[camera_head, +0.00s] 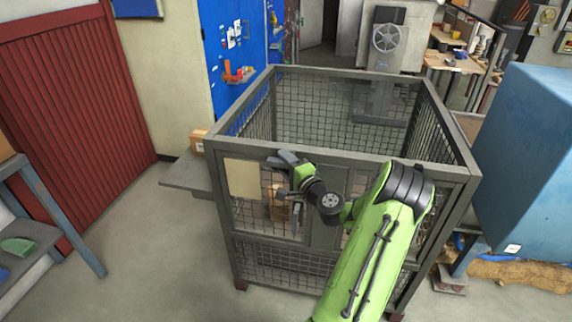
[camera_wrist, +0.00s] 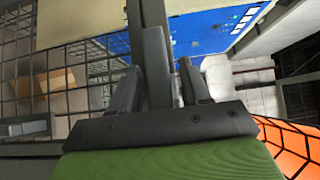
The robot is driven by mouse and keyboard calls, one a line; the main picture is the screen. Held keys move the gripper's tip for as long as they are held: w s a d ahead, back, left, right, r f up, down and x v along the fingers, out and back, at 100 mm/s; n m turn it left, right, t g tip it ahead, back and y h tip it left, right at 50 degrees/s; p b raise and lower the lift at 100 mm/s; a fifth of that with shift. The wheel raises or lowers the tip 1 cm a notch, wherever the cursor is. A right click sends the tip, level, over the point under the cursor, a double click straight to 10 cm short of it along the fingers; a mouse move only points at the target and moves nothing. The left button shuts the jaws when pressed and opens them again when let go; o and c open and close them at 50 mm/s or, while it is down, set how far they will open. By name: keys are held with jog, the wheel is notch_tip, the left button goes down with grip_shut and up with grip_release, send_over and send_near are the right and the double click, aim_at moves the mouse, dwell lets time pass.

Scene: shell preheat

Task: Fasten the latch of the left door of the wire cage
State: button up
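The wire cage (camera_head: 345,160) stands in the middle of the head view, with a dark grey frame and mesh walls. Its left door (camera_head: 262,217) is at the front left, with a blank beige plate (camera_head: 242,178) at its upper left. A small grey upright piece (camera_head: 297,220) at the door's right side may be the latch; I cannot tell its position. My gripper (camera_head: 283,159) is at the front top rail above this door. In the wrist view, my gripper (camera_wrist: 157,88) has its fingers apart on either side of a grey bar (camera_wrist: 155,60). A narrow gap shows by the right finger.
A grey side shelf (camera_head: 190,176) with a cardboard box (camera_head: 197,141) juts from the cage's left. A blue machine (camera_head: 525,160) stands close on the right. A red shutter (camera_head: 75,115) and a workbench (camera_head: 30,240) are at left. Floor is clear before the cage's left corner.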

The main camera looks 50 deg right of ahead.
grip_shut()
jog(key=n+g+p, duration=0.1)
jog(key=p, duration=0.1)
jog(key=n+g+p, duration=0.1)
jog(key=p, duration=0.1)
jog(key=shift+r+y, duration=0.25)
jog(key=shift+y, duration=0.15)
jog(key=n+g+p, duration=0.3)
jog(key=g+p, duration=0.1)
jog(key=shift+w+a, duration=0.1)
jog(key=n+g, duration=0.1)
jog(key=g, duration=0.1)
jog(key=n+g+h+p, duration=0.1)
jog(key=shift+f+g, duration=0.2)
jog(key=shift+g, duration=0.2)
jog(key=shift+f+n+g+h+b, duration=0.15)
jog(key=shift+n+g+h, duration=0.15)
jog(key=shift+n+g, duration=0.35)
jog(key=shift+n+g+h+b, duration=0.15)
jog(key=shift+n+g+h, duration=0.2)
jog(key=shift+g, duration=0.6)
